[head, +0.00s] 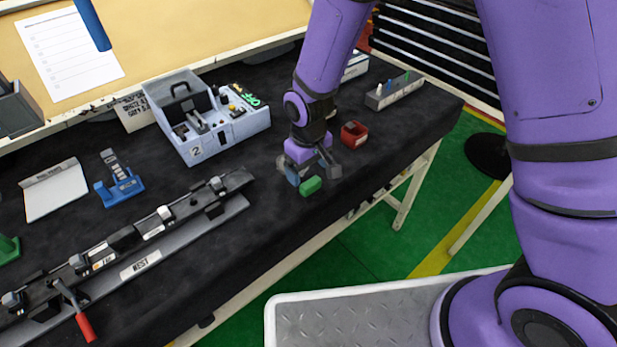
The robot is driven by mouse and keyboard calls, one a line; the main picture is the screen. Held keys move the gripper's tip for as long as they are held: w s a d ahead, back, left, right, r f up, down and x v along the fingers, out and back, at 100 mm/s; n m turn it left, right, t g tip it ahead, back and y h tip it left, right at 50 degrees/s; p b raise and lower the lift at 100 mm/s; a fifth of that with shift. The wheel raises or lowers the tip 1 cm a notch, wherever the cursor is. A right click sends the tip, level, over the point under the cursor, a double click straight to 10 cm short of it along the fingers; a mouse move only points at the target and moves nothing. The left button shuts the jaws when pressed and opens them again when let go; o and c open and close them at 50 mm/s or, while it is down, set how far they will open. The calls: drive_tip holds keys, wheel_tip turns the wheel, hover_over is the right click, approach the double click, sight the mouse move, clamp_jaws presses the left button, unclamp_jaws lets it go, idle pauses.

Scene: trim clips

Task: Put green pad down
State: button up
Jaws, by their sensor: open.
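The green pad (310,186) is a small rounded block near the front edge of the dark-covered bench. It appears to rest on the cloth, though its underside is hard to make out. My gripper (313,174) is right behind and above it, pointing down, with its fingers apart. One finger is on the left of the pad and the other on its right. Whether either finger touches the pad cannot be told at this size.
A red open box (354,134) stands close behind my gripper. A blue-grey fixture (205,122) marked 2 is behind left. A long rail (125,240) with clamps and a red handle fills the left front. The bench (270,225) drops off just in front of the pad.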

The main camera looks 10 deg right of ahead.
sight(310, 180)
wheel_tip(310, 180, up, 7)
idle(0.3)
drive_tip(key=s+d+r+m+t, duration=0.35)
drive_tip(key=d+r, duration=1.15)
drive_tip(key=r, duration=0.5)
drive_tip(key=s+d+r+m+t, duration=0.1)
drive_tip(key=s+d+r, duration=0.3)
drive_tip(key=s, duration=0.4)
drive_tip(key=s+d+r+m, duration=0.2)
drive_tip(key=s+d+r, duration=0.2)
drive_tip(key=s+d, duration=0.2)
drive_tip(key=shift+s+t, duration=0.35)
drive_tip(key=shift+s, duration=0.55)
